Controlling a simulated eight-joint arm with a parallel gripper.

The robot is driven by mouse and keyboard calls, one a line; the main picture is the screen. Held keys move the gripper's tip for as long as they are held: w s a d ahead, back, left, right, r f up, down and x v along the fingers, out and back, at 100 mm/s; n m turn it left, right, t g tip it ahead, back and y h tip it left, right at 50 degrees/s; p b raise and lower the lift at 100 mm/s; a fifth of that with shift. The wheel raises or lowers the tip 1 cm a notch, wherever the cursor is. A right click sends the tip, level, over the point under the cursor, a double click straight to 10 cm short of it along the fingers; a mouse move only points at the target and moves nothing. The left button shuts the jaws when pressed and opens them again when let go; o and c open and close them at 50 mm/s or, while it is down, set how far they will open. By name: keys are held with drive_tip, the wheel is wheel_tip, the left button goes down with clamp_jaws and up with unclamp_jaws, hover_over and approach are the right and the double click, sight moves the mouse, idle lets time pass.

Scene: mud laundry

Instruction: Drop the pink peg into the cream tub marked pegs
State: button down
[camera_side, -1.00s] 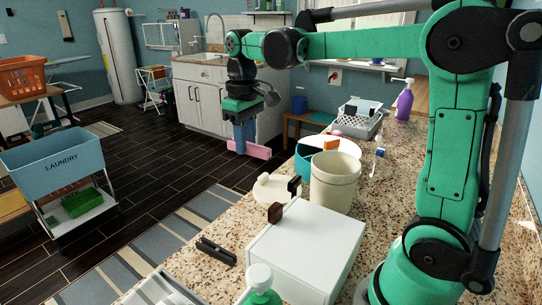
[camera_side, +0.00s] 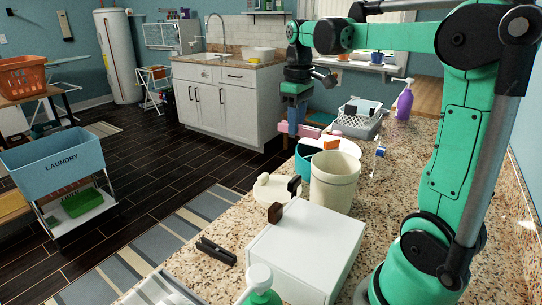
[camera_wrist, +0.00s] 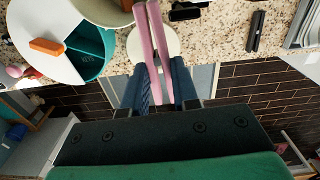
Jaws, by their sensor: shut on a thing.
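My gripper (camera_side: 296,118) is shut on the pink peg (camera_side: 306,131), above and behind the round tubs in the side view. In the wrist view, the long pink peg (camera_wrist: 145,48) sticks out from between the blue fingers of my gripper (camera_wrist: 160,85). The cream tub (camera_side: 335,185) stands upright on the counter, nearer the side camera than the peg and apart from it. Part of the cream tub (camera_wrist: 100,10) shows at the top of the wrist view. No marking on it can be read, and its inside is mostly hidden.
A teal and white round container (camera_side: 303,160) with an orange block stands beside the cream tub. A white box (camera_side: 308,250), a cream disc (camera_side: 272,190), a grey basket (camera_side: 357,120) and a purple bottle (camera_side: 404,103) occupy the speckled counter. A dark clip (camera_side: 216,250) lies in front.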

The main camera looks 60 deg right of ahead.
drive_tip(key=s+d, duration=0.6)
drive_tip(key=s, duration=0.1)
wheel_tip(320, 180, down, 7)
drive_tip(key=shift+d+r, duration=0.15)
drive_tip(key=shift+d, duration=0.15)
drive_tip(key=c, duration=0.6)
unclamp_jaws()
drive_tip(key=shift+r, duration=2.85)
